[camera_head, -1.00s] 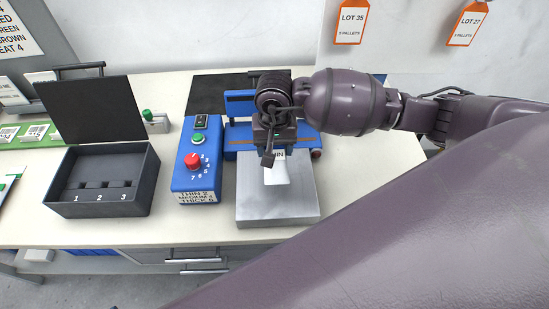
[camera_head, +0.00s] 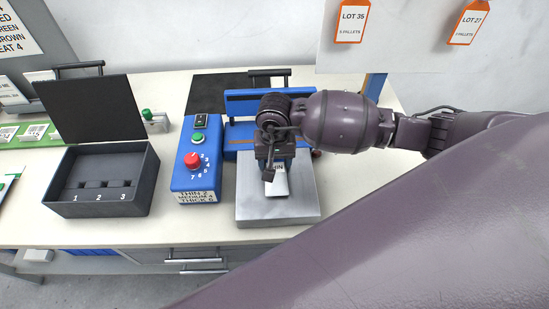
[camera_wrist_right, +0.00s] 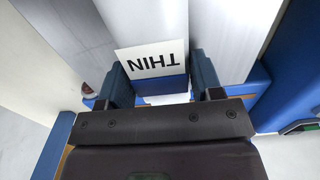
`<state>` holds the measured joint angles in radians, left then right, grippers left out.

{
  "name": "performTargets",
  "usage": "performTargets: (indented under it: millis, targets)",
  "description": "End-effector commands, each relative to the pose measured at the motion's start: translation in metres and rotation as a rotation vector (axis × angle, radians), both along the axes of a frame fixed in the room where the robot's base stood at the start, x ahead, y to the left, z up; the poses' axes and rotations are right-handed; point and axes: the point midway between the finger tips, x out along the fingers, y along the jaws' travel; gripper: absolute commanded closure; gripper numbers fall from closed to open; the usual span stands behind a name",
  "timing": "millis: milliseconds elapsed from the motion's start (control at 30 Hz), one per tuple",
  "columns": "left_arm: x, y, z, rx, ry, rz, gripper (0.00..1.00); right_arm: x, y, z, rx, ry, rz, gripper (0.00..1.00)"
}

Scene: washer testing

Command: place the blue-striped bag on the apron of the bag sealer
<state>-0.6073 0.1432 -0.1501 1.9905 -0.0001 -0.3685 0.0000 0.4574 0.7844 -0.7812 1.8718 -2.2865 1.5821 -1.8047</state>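The blue-striped bag (camera_head: 277,183) is white with a THIN label. My right gripper (camera_head: 271,165) holds it above the front half of the apron. In the right wrist view the bag (camera_wrist_right: 152,60) lies between the two fingers (camera_wrist_right: 162,82), with its blue band level with them. The apron (camera_head: 278,212) is a bare silver plate at the front of the blue bag sealer (camera_head: 240,140). I cannot tell whether the bag touches the apron. My left gripper is not in view.
The sealer's blue control box (camera_head: 196,165), with a red knob and green button, stands left of the apron. An open black box (camera_head: 105,180) with numbered slots is farther left. The white table (camera_head: 370,190) is clear to the right.

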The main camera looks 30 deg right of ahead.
Motion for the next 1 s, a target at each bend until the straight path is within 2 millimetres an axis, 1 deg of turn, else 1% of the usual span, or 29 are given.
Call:
performTargets:
  millis: [33, 133, 167, 433, 567, 667, 1000]
  targets:
    - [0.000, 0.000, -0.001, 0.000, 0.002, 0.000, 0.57, 0.000, 0.000, 0.000, 0.000, 0.000, 0.000, 0.33]
    - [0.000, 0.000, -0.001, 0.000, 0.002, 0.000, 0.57, 0.000, 0.000, 0.000, 0.000, 0.000, 0.000, 0.18]
    - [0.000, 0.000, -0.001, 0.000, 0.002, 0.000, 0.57, 0.000, 0.000, 0.000, 0.000, 0.000, 0.000, 0.15]
    - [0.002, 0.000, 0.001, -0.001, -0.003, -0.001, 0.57, 0.000, 0.000, 0.001, 0.000, 0.000, 0.000, 0.15]
    - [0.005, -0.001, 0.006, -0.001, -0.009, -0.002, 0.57, 0.001, 0.000, 0.007, 0.000, -0.002, 0.000, 0.15]
    - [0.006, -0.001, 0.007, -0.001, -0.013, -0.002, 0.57, 0.002, 0.000, 0.020, 0.000, -0.004, 0.001, 0.15]
    - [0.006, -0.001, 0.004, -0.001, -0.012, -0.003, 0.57, 0.001, 0.000, 0.085, -0.001, -0.004, 0.001, 0.15]
